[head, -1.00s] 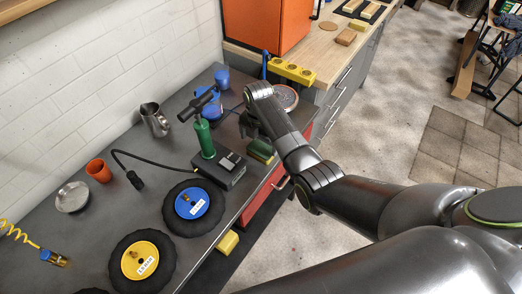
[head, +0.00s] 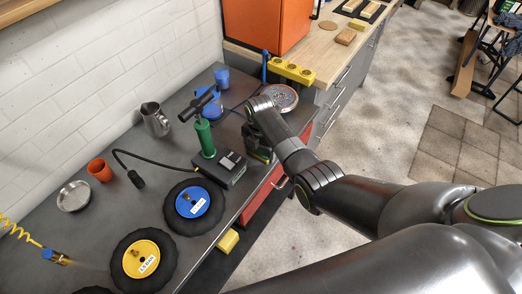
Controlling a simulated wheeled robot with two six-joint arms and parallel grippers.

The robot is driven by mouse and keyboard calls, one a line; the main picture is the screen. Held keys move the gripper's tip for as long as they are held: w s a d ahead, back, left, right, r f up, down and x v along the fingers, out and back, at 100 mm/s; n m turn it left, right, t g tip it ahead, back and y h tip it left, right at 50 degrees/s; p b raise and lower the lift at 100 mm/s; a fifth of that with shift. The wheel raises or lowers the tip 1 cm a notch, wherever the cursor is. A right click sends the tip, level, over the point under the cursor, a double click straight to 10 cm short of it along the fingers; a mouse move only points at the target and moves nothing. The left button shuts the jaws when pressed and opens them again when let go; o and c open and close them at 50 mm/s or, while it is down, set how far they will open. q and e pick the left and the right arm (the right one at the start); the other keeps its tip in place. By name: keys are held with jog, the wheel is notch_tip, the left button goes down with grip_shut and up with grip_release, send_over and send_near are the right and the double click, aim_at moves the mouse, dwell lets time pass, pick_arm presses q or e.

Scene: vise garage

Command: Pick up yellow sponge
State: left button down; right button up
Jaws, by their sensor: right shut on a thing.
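The yellow sponge (head: 258,156), with a dark green top, is at the right edge of the dark workbench, behind the pump's black base. My right gripper (head: 257,147) has come down over it and is shut on it. The gripper and wrist hide most of the sponge, and only slivers of it show. I cannot tell whether it still touches the bench. My left gripper is not in view.
A green pump (head: 205,138) with a black base (head: 222,169) stands close left of my gripper. A round dish (head: 283,98) and a yellow block with holes (head: 291,72) are behind it. Two black wheels (head: 170,253) (head: 215,208) lie in front.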

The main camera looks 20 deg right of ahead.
aim_at(260, 149)
jog(key=shift+r, duration=5.05)
jog(key=shift+o, duration=1.1)
jog(key=shift+c, duration=0.9)
notch_tip(260, 149, down, 2)
jog(key=shift+b, duration=1.2)
jog(key=shift+s, duration=0.1)
